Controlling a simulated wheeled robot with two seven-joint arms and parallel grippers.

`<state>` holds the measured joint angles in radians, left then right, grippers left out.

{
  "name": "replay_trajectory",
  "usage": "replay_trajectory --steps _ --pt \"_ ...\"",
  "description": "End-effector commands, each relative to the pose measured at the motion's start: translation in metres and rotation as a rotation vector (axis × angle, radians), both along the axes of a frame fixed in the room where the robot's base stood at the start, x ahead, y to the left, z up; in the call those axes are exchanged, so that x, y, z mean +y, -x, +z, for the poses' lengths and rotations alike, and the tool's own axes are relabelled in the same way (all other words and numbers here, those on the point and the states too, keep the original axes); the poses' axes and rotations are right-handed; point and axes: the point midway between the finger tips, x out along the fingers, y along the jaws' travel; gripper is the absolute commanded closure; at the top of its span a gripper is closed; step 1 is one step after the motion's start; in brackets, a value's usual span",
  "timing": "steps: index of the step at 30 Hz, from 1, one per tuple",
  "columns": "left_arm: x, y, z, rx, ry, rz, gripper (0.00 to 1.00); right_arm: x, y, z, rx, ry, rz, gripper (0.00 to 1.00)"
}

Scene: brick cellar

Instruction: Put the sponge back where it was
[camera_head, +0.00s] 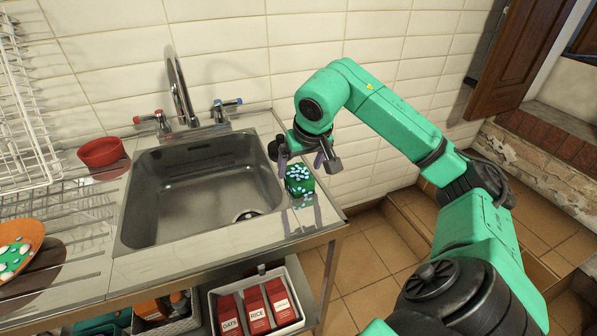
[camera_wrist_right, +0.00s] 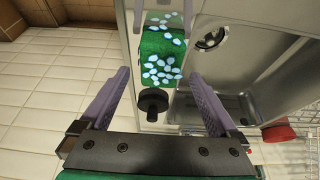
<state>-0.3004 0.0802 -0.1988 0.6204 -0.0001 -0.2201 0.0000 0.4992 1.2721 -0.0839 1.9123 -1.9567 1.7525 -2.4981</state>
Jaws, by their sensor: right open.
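A green block with pale blue spots, which looks like the sponge (camera_head: 299,180), stands on the steel counter to the right of the sink. In the right wrist view the sponge (camera_wrist_right: 162,62) shows between and just beyond the fingertips. My right gripper (camera_head: 306,161) is open above the sponge, pointing down, with a finger to each side. In its wrist view the gripper (camera_wrist_right: 159,79) shows no contact with the sponge that I can make out. My left gripper is not in view.
The sink (camera_head: 200,185) is empty. A red bowl (camera_head: 101,152) stands left of it. An orange plate (camera_head: 22,238) with a green, white-spotted item lies at far left, near a white dish rack (camera_head: 22,120). Red boxes (camera_head: 257,309) sit in a crate below the counter.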

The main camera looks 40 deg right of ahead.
Motion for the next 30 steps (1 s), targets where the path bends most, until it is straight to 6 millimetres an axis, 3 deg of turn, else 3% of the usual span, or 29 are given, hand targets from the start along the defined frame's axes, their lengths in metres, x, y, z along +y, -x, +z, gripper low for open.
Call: replay_trajectory --steps 3,9,27,30 --pt "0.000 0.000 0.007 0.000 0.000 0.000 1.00 0.004 0.011 0.034 -0.007 0.002 0.000 0.04" --pt "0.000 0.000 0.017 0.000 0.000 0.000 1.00 0.009 0.027 0.072 -0.004 0.000 -0.001 0.04" --pt "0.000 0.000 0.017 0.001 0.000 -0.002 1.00 0.010 0.030 0.077 0.000 0.000 0.000 0.04" --pt "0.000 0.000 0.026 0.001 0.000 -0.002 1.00 0.010 0.030 0.085 -0.001 0.000 0.000 0.04"
